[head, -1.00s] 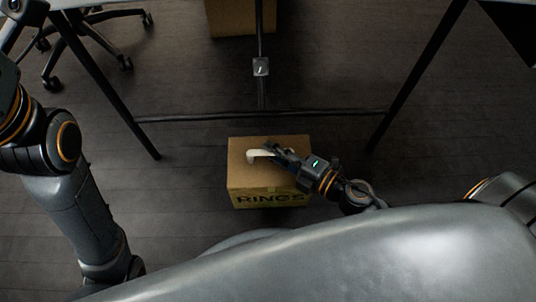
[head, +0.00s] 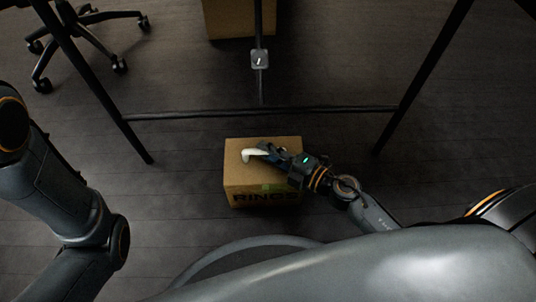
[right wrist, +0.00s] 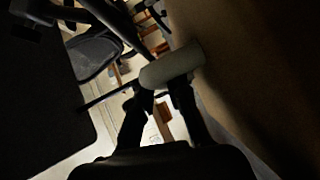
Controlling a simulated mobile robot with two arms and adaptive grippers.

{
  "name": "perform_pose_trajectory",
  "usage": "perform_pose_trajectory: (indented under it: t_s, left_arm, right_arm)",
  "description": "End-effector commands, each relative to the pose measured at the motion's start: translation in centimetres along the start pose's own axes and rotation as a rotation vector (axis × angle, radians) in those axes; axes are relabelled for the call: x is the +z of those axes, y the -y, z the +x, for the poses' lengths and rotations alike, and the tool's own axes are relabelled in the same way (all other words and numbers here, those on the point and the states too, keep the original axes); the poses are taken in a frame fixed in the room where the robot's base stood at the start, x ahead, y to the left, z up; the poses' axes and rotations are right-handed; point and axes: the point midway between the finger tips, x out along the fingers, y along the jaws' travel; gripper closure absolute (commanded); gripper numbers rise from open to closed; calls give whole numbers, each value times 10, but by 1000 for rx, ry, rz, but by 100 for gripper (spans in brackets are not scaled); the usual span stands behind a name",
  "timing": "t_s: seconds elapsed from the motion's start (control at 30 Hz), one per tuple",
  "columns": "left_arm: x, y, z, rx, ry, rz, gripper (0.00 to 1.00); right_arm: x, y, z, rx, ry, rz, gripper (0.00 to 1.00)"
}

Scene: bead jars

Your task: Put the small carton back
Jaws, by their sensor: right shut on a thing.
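The small carton (head: 245,183) is a brown box marked "RINGS" with a pale handle (head: 254,154) on its top face. It is in the middle of the head view, in front of the table's crossbar. My right gripper (head: 265,151) reaches over its top from the right and is shut on the handle. In the right wrist view the pale handle (right wrist: 172,66) sits at the fingertips (right wrist: 160,93), beside a brown carton face (right wrist: 238,55). I cannot tell whether the carton touches the floor. My left gripper is out of view; only its arm shows.
A black table frame (head: 300,112) with slanted legs stands behind the carton. Another brown carton (head: 228,22) is under the table at the top. A wheeled chair base (head: 75,35) is at the upper left. Dark floor lies open on both sides.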

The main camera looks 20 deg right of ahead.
Motion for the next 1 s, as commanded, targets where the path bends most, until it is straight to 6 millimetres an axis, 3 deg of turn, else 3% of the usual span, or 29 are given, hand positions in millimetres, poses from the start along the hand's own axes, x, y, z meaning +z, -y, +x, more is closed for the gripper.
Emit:
perform_pose_trajectory:
  t_s: [0.33, 0.37, 0.47, 0.83, 1.0]
  left_arm:
    - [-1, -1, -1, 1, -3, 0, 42]
    - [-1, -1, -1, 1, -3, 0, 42]
    - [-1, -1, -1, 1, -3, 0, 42]
    - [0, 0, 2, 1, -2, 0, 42]
    - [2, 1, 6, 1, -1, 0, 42]
  right_arm:
    - [1, 0, 1, 5, 0, -1, 100]
    - [1, 3, 0, 0, 1, -1, 83]
    - [0, 2, 0, 0, 0, -1, 62]
    - [0, -1, -1, 0, 1, -1, 62]
    - [0, 0, -25, -3, 2, 2, 62]
